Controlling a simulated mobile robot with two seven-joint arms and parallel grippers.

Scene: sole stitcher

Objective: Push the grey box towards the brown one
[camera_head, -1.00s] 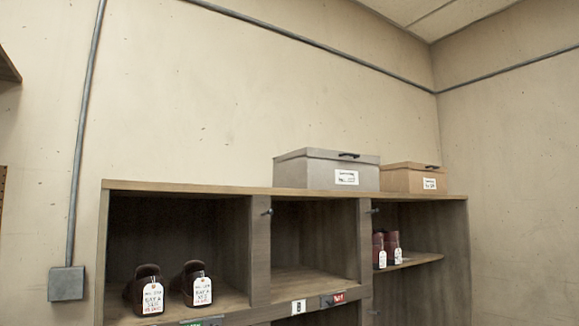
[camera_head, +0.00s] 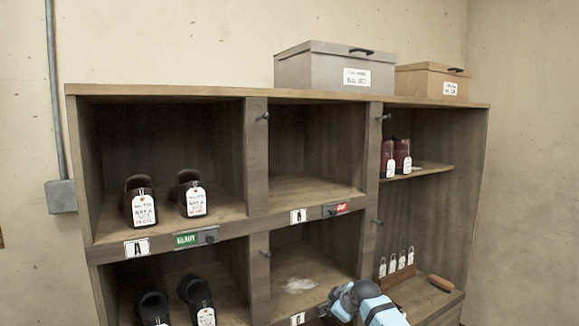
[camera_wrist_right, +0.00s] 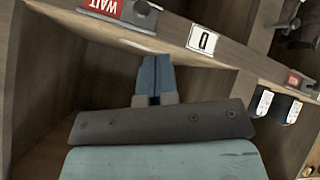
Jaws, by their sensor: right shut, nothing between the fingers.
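The grey box (camera_head: 336,68) stands on top of the wooden shelf unit, with a dark handle on its lid and a white label. The brown box (camera_head: 432,82) stands just to its right on the same top, with only a very narrow gap, if any, visible between them. My right arm shows at the bottom of the head view, low in front of the shelves and well below both boxes. In the right wrist view my right gripper (camera_wrist_right: 155,80) is shut and empty, its blue fingers together near a shelf edge. My left gripper is not in view.
The shelf top (camera_head: 170,91) is clear left of the grey box. Tagged brown shoes (camera_head: 139,200), dark shoes (camera_head: 153,306) and red boots (camera_head: 395,157) stand in the compartments. Small knobs and a red sign (camera_head: 336,209) sit on the shelf front.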

